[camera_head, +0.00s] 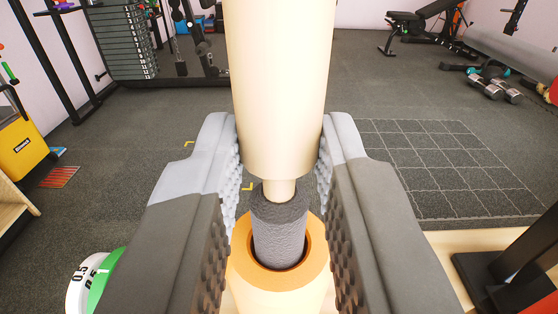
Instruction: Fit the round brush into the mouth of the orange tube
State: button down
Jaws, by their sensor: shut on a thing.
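The round brush has a thick cream handle (281,90) and a dark grey cylindrical head (279,225). My gripper (281,165) is shut on the handle, with one grey textured jaw on each side. The brush is about upright, with its head pointing down. The orange tube (244,262) stands below, with its round mouth facing up. The lower end of the brush head appears within the dark opening of the mouth, with the orange rim around it. How deep it sits, and whether it touches the inner wall, I cannot tell. The tube's lower part is cut off by the frame.
Green and white weight discs (95,285) lie at the lower left. A black stand (500,280) is on the light wooden surface (455,243) at the lower right. A yellow box (22,135) is at the left. Gym machines and dumbbells (495,88) are far back.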

aim_at(279, 249)
jog(key=shift+f, duration=2.2)
jog(key=c, duration=1.2)
grip_release()
jog(key=shift+o, duration=0.2)
jog(key=s, duration=1.7)
jog(key=shift+s+r, duration=0.15)
jog(key=shift+s, duration=0.05)
